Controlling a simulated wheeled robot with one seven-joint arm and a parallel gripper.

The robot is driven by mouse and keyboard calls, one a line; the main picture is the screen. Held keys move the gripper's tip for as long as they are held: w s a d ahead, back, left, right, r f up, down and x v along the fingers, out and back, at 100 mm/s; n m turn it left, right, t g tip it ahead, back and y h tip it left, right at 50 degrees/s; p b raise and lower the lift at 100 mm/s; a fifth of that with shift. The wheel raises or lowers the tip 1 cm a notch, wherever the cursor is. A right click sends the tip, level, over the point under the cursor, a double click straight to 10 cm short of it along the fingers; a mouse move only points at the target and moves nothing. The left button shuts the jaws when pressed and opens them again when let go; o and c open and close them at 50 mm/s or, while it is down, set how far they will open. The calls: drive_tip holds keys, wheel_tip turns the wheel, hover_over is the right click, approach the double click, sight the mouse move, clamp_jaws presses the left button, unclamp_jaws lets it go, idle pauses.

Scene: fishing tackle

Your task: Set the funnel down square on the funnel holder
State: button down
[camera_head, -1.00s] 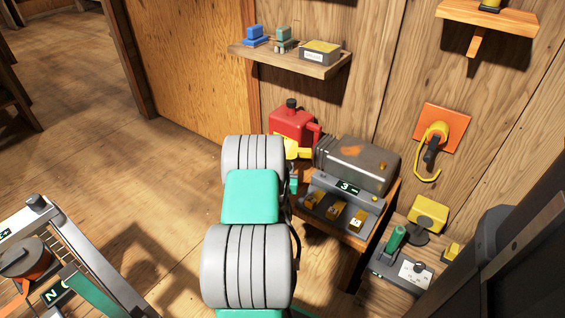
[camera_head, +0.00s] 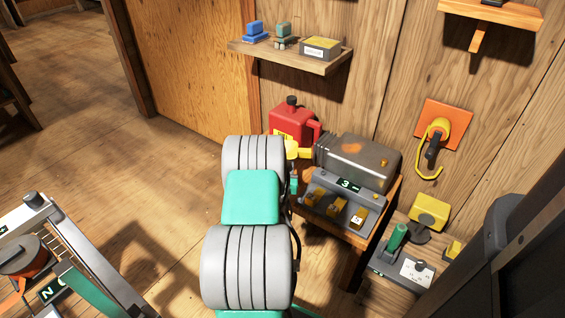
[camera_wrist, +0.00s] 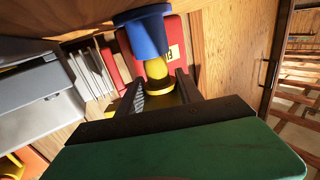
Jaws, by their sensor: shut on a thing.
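In the wrist view the dark fingers of my gripper (camera_wrist: 160,92) are closed on the yellow funnel (camera_wrist: 157,72). Its narrow part points at a blue, flanged round piece (camera_wrist: 147,36), which looks like the funnel holder. The two overlap in line; I cannot tell whether they touch or whether the funnel is square. In the head view a bit of yellow that looks like the funnel (camera_head: 292,149) shows beside my arm. My arm hides my gripper and most of that spot there.
A red fuel can (camera_head: 292,124) stands close behind the funnel, and shows in the wrist view too. A wooden shelf (camera_head: 285,60) hangs above. Open floor lies left.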

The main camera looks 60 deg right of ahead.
drive_tip(key=shift+f+b, duration=1.85)
drive_tip(key=shift+f, duration=0.1)
drive_tip(key=c, duration=0.7)
unclamp_jaws()
drive_tip(key=shift+b+v, duration=1.15)
drive_tip(key=shift+v, duration=2.75)
